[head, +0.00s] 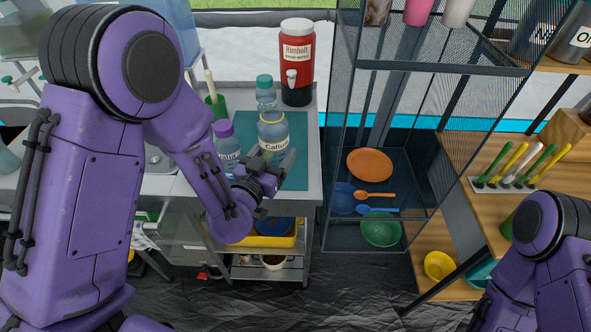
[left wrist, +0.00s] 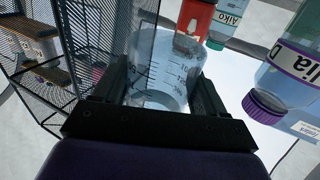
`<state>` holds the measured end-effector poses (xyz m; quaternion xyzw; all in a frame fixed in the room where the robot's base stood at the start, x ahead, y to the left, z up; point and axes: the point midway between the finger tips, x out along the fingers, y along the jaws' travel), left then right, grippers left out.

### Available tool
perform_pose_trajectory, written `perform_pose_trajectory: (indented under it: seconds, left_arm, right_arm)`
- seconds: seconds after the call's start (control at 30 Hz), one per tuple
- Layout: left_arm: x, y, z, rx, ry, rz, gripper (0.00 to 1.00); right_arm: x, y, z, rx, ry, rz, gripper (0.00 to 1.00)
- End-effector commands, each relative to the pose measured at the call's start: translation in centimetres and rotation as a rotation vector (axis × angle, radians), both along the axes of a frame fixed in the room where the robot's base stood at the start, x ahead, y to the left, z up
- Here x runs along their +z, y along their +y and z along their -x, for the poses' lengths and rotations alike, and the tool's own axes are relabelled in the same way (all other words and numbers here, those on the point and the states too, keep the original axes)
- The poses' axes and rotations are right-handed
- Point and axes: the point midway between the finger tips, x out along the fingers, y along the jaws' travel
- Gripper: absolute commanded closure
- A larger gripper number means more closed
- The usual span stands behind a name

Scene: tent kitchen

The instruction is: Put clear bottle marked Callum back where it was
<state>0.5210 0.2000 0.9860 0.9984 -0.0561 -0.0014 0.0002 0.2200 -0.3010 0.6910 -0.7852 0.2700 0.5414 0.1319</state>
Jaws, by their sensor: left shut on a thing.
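The clear bottle marked Callum (head: 273,128), with a yellow ring at its top, is upright at the front of the teal mat (head: 298,125). My left gripper (head: 270,168) is shut on it from the front. In the left wrist view the clear bottle (left wrist: 160,72) with its scale marks is between the two dark fingers (left wrist: 155,98). The gripper hides its lower part in the head view, so I cannot tell whether it touches the mat. My right arm shows at the lower right; its gripper is out of view.
A purple-capped bottle (head: 226,145) stands close left of the Callum bottle, a teal-capped bottle (head: 265,92) behind it. A red Rimholt jug (head: 297,62) stands at the back of the counter. A mesh shelf (head: 345,205) rises to the right. The mat's right strip is clear.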

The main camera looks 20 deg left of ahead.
Motion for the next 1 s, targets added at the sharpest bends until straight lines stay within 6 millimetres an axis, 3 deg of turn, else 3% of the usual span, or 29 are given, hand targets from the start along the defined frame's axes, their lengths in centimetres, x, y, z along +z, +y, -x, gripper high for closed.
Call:
perform_pose_trajectory:
  seconds: [0.1,0.3,0.4,0.7,1.0]
  left_arm:
    - [-0.6,-1.0,-2.4,0.0,0.0,0.003,0.63]
    - [-4.8,-2.2,-5.3,0.0,0.001,0.002,0.63]
    - [-5.8,-2.5,-6.1,0.0,-0.001,0.001,0.63]
    - [-9.4,-2.9,-6.8,-0.001,0.001,0.001,0.63]
    - [-10.0,-2.9,-6.8,-0.002,-0.001,0.0,0.63]
  right_arm:
    - [1.3,0.0,0.0,0.0,-0.001,0.001,0.03]
    - [1.8,0.0,0.0,0.0,0.0,0.0,0.03]
    - [1.9,0.0,0.0,0.0,-0.001,0.001,0.03]
    - [3.3,0.0,0.0,0.0,-0.001,0.001,0.03]
    - [3.0,0.0,0.0,0.0,-0.001,0.001,0.03]
